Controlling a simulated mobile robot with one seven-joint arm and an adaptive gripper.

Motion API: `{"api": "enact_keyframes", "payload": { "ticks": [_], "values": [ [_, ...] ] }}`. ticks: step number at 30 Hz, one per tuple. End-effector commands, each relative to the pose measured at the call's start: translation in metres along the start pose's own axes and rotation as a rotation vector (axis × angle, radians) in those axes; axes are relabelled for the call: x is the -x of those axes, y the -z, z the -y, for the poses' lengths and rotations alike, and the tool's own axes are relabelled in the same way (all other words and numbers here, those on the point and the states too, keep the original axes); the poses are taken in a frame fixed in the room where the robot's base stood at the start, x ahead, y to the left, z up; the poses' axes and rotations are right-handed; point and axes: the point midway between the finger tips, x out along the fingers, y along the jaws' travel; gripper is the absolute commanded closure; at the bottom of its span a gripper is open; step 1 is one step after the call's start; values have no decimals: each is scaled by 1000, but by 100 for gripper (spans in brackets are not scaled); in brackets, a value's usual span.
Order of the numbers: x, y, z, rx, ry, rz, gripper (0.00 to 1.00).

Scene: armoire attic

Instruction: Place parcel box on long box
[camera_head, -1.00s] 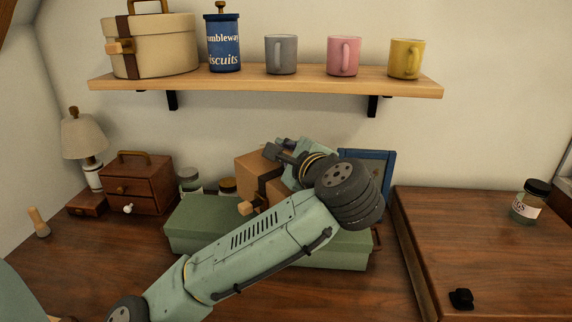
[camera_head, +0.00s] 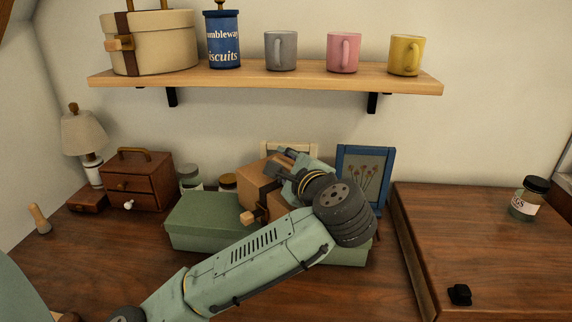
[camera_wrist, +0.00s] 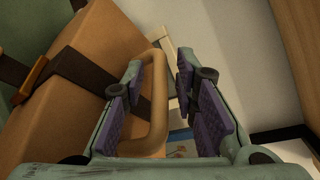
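The parcel box (camera_head: 258,180) is a brown cardboard box with a dark strap and a wooden toggle. It is tilted in the head view, at the top of the long green box (camera_head: 205,222); my arm hides much of their contact, so I cannot tell whether it rests fully. In the wrist view the parcel box (camera_wrist: 75,100) fills the left side, and its curved tan handle (camera_wrist: 158,105) lies between my fingers, close to the left pad. My gripper (camera_wrist: 168,112) shows a gap between the handle and the right pad. In the head view my gripper (camera_head: 292,160) is beside the parcel box's upper right.
A blue picture frame (camera_head: 365,178) and a pale frame stand behind. Jars (camera_head: 190,178) and a small drawer chest (camera_head: 140,182) stand at left. A shelf (camera_head: 270,80) with mugs hangs above. A raised wooden surface (camera_head: 480,240) at right is mostly clear.

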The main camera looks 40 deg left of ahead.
Motion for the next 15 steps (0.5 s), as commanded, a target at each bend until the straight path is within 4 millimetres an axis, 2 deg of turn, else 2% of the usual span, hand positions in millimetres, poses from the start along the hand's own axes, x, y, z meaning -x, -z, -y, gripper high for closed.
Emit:
{"api": "enact_keyframes", "payload": {
  "ticks": [11,15],
  "values": [
    [2,-2,3,0,1,0,69],
    [21,1,2,0,6,-1,69]
  ]
}}
